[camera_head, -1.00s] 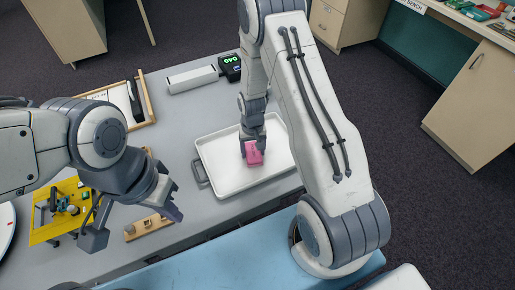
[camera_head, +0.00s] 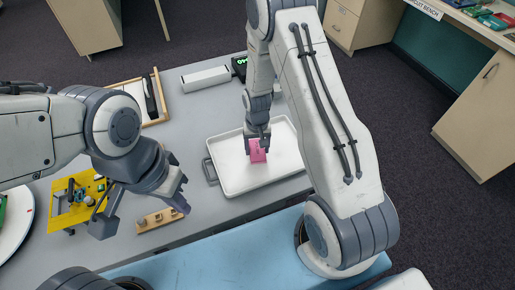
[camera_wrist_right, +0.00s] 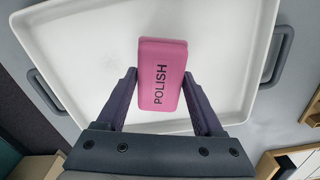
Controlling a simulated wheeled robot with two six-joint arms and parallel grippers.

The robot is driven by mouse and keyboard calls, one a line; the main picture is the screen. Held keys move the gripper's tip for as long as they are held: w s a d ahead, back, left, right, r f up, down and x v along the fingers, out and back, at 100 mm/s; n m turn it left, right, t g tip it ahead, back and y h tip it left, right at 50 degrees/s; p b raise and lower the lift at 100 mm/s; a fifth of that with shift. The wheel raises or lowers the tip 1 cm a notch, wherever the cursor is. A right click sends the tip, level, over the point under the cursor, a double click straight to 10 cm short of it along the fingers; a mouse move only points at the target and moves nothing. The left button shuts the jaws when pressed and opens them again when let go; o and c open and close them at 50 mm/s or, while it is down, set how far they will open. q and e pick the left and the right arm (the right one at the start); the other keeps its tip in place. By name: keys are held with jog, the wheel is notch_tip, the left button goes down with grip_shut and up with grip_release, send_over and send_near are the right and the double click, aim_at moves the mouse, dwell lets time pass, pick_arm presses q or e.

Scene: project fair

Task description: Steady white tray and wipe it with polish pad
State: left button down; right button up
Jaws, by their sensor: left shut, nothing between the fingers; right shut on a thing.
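The white tray (camera_head: 238,180) lies on the grey table, with a grey handle at its left end. In the right wrist view the tray (camera_wrist_right: 95,45) shows handles at both sides. The pink polish pad (camera_head: 258,151), lettered POLISH in the right wrist view (camera_wrist_right: 162,75), is over the middle of the tray. My right gripper (camera_head: 257,143) is shut on the pad from above. I cannot tell whether the pad presses on the tray. My left gripper (camera_head: 182,201) is shut and empty, to the left of the tray and apart from its handle.
A yellow board with parts (camera_head: 62,218) and a small wooden block with knobs (camera_head: 155,219) lie left of the tray. A long white box (camera_head: 205,79) and a device with a green display (camera_head: 239,65) stand behind. A wooden frame (camera_head: 160,98) is at back left.

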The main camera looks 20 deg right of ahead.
aim_at(257, 147)
jog(key=shift+r+p, duration=0.65)
jog(key=shift+r, duration=0.5)
jog(key=shift+r, duration=0.1)
jog(key=shift+r+p, duration=1.3)
jog(key=shift+r, duration=0.2)
jog(key=shift+f, duration=0.1)
